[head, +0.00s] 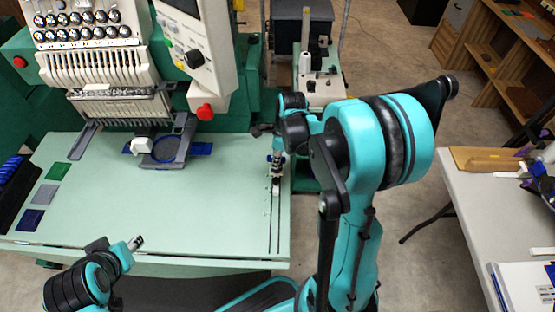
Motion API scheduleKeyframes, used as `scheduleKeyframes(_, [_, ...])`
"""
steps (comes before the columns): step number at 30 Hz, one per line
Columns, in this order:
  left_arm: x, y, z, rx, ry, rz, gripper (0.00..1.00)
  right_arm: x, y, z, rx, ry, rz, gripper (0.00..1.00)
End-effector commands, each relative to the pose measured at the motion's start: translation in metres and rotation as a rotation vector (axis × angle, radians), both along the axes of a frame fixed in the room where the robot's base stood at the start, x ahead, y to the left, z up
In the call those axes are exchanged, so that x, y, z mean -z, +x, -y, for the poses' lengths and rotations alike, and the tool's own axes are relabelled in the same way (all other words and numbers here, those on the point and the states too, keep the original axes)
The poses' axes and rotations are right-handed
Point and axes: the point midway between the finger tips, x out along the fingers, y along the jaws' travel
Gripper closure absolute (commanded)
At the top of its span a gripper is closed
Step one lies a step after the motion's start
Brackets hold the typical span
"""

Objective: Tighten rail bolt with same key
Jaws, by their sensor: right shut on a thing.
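My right gripper (276,165) points down over the right side of the pale green machine table (120,215). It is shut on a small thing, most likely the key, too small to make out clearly. Just below it a small dark and white piece (275,188) sits on the narrow rail (274,225) that runs toward the front edge. The rail bolt cannot be told apart at this size, and contact with it cannot be seen. My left gripper (136,243) is at the table's front edge, lower left, away from the rail; its fingers are too small to read.
The green embroidery machine with its white head (90,65) and a hoop (168,149) stands behind. Colored swatches (45,194) lie at the table's left. A white table (495,210) with tools is at right. The table's middle is clear.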

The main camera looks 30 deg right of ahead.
Motion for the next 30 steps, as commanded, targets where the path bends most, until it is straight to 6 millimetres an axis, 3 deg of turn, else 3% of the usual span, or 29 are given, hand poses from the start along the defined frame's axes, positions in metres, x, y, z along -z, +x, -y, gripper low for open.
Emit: scheduleKeyframes(30, [0.002, 0.0, 0.0, 0.0, 0.0, 0.0, 0.59, 0.0, 0.018, 0.011, 0.0, 0.0, 0.0, 1.0])
